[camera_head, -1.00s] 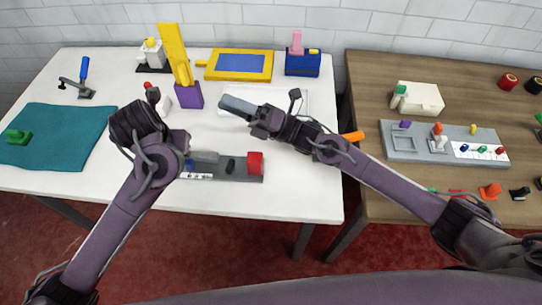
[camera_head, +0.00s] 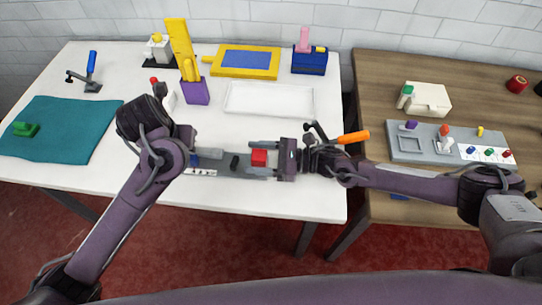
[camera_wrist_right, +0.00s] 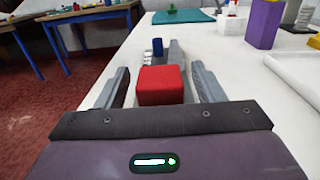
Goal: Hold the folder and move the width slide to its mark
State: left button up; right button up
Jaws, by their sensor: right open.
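The folder (camera_head: 215,166) is a low grey bar at the front of the white table. It carries a red block (camera_head: 259,158) at its right end, a small black piece (camera_head: 234,162) mid-bar, a blue part (camera_wrist_right: 157,47) at the far end and a white marked strip (camera_head: 201,173). I cannot tell which piece is the width slide. My right gripper (camera_head: 252,158) is open, its fingers on either side of the red block, with gaps showing in the right wrist view (camera_wrist_right: 158,70).
A white tray (camera_head: 270,113) lies just behind the folder. A purple holder (camera_head: 196,92) with a yellow piece stands behind left. A teal cloth (camera_head: 65,140) lies at left. An orange handle (camera_head: 353,137) is near my right wrist. A wooden table (camera_head: 440,198) stands at right.

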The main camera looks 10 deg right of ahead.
jog(key=shift+w+a, duration=0.15)
jog(key=shift+a, duration=0.55)
jog(key=shift+w+a, duration=0.15)
jog(key=shift+a, duration=0.55)
jog(key=shift+c, duration=0.3)
